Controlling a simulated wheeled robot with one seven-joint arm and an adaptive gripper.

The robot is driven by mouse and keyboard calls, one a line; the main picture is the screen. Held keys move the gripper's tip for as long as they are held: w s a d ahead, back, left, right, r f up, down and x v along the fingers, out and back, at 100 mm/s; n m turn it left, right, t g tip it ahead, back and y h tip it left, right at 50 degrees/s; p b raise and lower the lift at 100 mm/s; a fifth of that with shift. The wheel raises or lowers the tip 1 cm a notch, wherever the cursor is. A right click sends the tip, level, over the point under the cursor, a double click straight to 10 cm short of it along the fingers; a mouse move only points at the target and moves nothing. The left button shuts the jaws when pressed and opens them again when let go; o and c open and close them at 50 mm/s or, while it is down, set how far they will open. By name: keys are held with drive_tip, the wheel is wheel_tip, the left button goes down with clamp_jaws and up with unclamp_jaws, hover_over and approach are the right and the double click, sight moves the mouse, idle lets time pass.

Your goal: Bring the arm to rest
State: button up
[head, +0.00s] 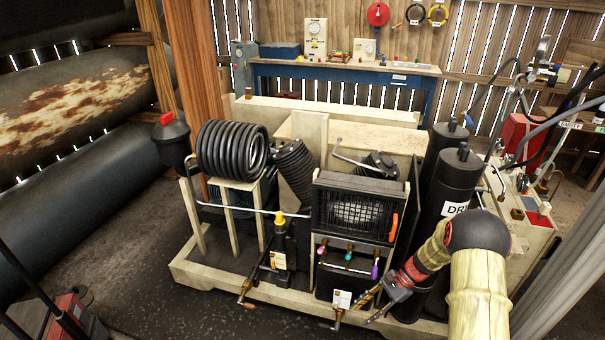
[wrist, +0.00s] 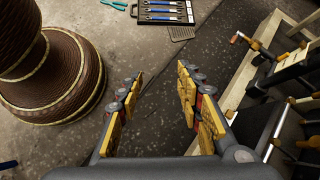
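My gripper (head: 372,304) is at the end of my arm in the lower right of the head view, in front of the compressor's lower front panel. In the wrist view my gripper (wrist: 157,90) has its two yellow-padded fingers spread wide apart, with nothing between them but dark floor. The air compressor (head: 300,230) stands on a pale wooden base frame. Its black coil (head: 240,150), caged front unit (head: 355,209) and coloured valve knobs (head: 348,257) show in the head view. My gripper appears apart from the valves, though the exact gap cannot be told.
Dark cylinders (head: 458,180) stand close behind my arm. In the wrist view a ribbed brown object (wrist: 60,65) is at left, a tool tray (wrist: 165,11) at the top, and the wooden frame (wrist: 245,75) at right. A blue bench (head: 340,72) is behind.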

drive_tip(key=s+r+n+t+h+p, duration=0.1)
drive_tip(key=s+r+n+t+h, duration=0.1)
drive_tip(key=s+r, duration=0.7)
drive_tip(key=s+a+r+n+t+h+p, duration=0.1)
drive_tip(key=s+r+n, duration=0.5)
drive_tip(key=r, duration=1.5)
drive_tip(key=s+r+n+t+h+p, duration=0.2)
drive_tip(key=s+r+n+t+h, duration=0.2)
drive_tip(key=s+r, duration=0.9)
wheel_tip(320, 180, up, 2)
drive_tip(key=shift+s+a+r+n+t+h+p, duration=0.3)
drive_tip(key=shift+n+t+h+p, duration=0.15)
drive_tip(key=shift+h, duration=0.35)
drive_tip(key=shift+o, duration=0.3)
